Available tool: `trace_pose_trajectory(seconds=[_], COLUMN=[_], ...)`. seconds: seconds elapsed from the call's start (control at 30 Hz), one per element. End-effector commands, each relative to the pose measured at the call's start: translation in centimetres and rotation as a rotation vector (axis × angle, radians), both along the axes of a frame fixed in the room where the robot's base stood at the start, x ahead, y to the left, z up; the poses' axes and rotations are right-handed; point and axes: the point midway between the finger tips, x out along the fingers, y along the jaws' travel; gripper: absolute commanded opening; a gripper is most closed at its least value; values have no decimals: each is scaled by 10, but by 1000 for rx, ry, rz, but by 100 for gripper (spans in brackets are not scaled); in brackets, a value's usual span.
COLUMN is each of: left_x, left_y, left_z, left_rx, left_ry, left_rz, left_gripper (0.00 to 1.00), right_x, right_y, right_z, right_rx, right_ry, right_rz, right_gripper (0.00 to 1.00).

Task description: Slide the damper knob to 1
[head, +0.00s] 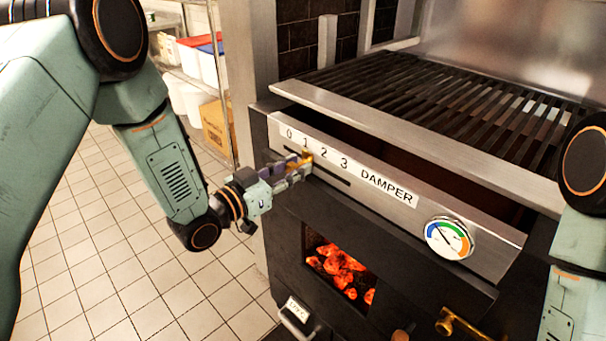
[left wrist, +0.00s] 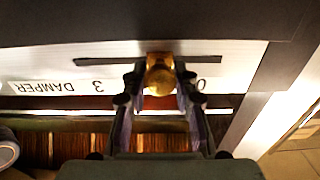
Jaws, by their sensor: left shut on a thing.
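The brass damper knob (head: 306,157) stands out from a horizontal slot in the steel front panel, under the printed scale 0 1 2 3 (head: 316,148). In the head view it shows just below the 1; exact alignment is hard to tell. My left gripper (head: 298,168) is shut on it. In the left wrist view the knob (left wrist: 160,77) sits between both fingers (left wrist: 159,90), and the 1 and 2 are hidden there. The DAMPER label (head: 388,189) is right of the scale. My right gripper is out of view; only part of that arm shows.
A grill grate (head: 440,90) lies above the panel. A round gauge (head: 448,239) is at the panel's right. Glowing coals (head: 340,270) show in the opening below. A shelf rack with tubs (head: 205,62) stands behind at left. The tiled floor (head: 130,270) is clear.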

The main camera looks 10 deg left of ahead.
Motion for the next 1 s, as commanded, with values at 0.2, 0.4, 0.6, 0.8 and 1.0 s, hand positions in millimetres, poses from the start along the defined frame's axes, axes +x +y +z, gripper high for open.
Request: trace_pose_trajectory(seconds=[0.2, 0.4, 0.6, 0.8, 1.0], left_x=[4, 4, 4, 4, 3], left_y=[8, 8, 8, 8, 8], left_z=[-1, -2, -1, -1, -1], left_rx=[3, 4, 3, 4, 3], left_ry=[1, 2, 1, 0, -1], left_rz=[1, 0, 0, 0, 1], left_gripper=[0, 0, 43, 51, 51], right_x=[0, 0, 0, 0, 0], right_y=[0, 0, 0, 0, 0], right_z=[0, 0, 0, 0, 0], right_rx=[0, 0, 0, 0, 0], right_ry=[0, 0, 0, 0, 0], right_rz=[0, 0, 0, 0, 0], right_gripper=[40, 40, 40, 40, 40])
